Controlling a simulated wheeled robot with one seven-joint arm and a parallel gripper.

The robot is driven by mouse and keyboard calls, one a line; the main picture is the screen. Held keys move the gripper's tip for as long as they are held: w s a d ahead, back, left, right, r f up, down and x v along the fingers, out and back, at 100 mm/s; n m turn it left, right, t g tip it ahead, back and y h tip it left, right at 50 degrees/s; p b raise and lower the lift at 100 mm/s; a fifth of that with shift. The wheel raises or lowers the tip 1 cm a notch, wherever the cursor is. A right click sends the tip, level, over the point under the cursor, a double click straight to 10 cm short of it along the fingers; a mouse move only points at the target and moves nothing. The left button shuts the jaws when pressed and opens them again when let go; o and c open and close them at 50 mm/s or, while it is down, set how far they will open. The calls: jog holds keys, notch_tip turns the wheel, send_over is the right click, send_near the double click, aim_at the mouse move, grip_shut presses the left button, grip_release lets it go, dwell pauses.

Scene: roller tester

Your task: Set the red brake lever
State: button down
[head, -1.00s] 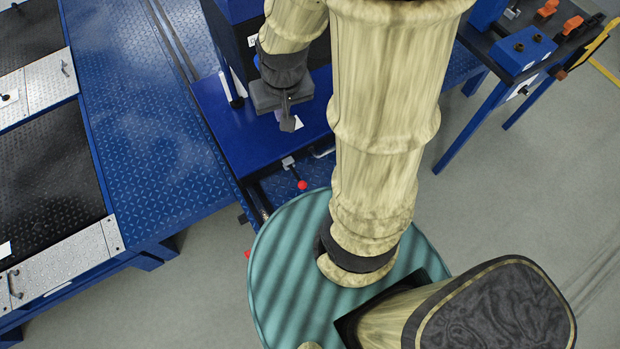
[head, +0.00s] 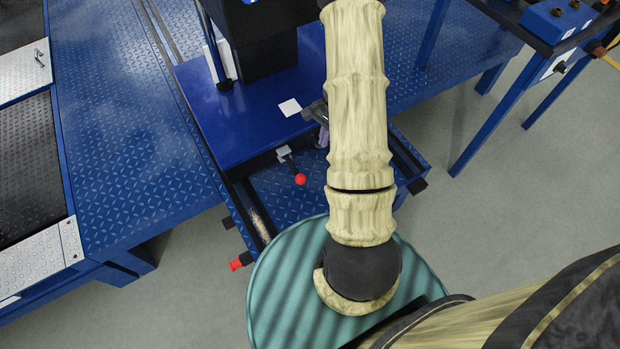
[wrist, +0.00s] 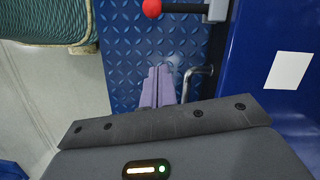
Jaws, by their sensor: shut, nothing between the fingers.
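The brake lever has a red ball knob (head: 301,179) on a dark rod, which runs to a grey bracket (head: 284,153) at the front edge of the blue platform. In the wrist view the red knob (wrist: 152,8) is at the top edge, beyond my fingertips and apart from them. My gripper (wrist: 158,70) shows two purple fingers closed together with nothing between them, over the blue diamond-plate floor. In the head view my gripper (head: 323,137) is mostly hidden behind my arm, right of and above the knob in the picture.
A bent metal handle (wrist: 207,71) stands close right of my fingers. The blue platform (head: 225,125) carries a white square (head: 290,107) and a dark machine. Another red piece (head: 238,264) is at the frame's lower left corner. Diamond plate around the knob is open.

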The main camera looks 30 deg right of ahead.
aim_at(293, 167)
jog(key=shift+d+f+m, duration=0.3)
jog(key=shift+f, duration=0.55)
jog(key=b+x, duration=0.3)
jog(key=x, duration=0.7)
jog(key=shift+s+f, duration=0.1)
jog(key=shift+f, duration=0.1)
jog(key=a, duration=0.2)
jog(key=a+r, duration=0.1)
jog(key=a, duration=0.1)
jog(key=shift+s+r+b, duration=0.1)
jog(key=shift+s+b, duration=0.2)
jog(key=shift+s, duration=0.1)
jog(key=shift+w+d, duration=0.1)
